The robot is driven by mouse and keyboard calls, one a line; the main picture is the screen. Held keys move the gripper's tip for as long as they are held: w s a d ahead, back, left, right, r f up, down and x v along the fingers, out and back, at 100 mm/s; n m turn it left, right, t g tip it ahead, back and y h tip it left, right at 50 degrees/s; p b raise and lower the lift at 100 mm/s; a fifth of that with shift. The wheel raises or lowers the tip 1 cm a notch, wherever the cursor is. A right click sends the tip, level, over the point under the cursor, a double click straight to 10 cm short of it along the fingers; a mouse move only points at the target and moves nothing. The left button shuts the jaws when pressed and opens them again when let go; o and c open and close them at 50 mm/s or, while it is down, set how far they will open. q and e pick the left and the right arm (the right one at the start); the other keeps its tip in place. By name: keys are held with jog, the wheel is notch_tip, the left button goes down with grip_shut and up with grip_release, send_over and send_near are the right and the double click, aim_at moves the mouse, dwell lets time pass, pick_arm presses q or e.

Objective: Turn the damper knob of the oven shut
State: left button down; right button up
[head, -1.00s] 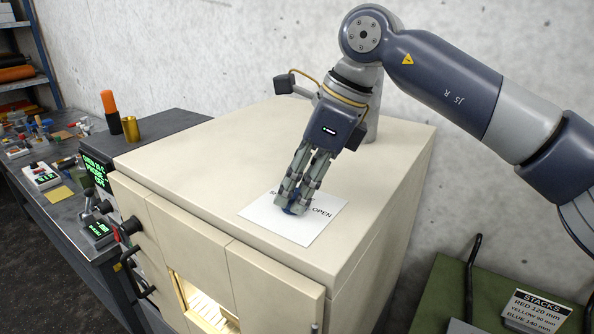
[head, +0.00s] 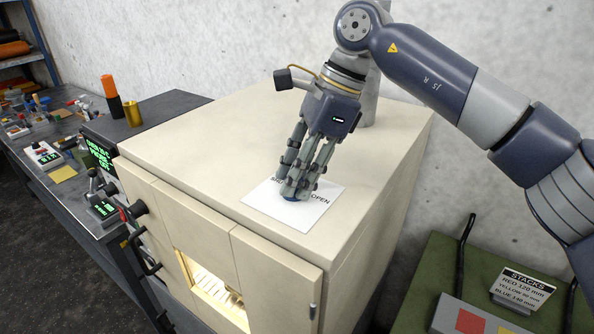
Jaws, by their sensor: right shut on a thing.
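The damper knob (head: 292,198) is a small blue piece on top of the cream oven (head: 210,155). It is mostly hidden under the fingers of my right gripper (head: 298,188). The gripper points down from above and is shut on the knob. A white label sheet (head: 302,216) lies flat around the knob. My left gripper is not in view.
The oven front has a lit opening (head: 212,287) and dark handles (head: 146,257). A cluttered workbench (head: 60,205) stands at the left. A green stand (head: 432,278) with a "STACKS" sign (head: 523,287) is at the lower right. A concrete wall is behind.

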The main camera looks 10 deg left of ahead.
jog(key=o, duration=1.1)
jog(key=shift+c, duration=0.2)
jog(key=v, duration=1.2)
jog(key=shift+d, duration=0.1)
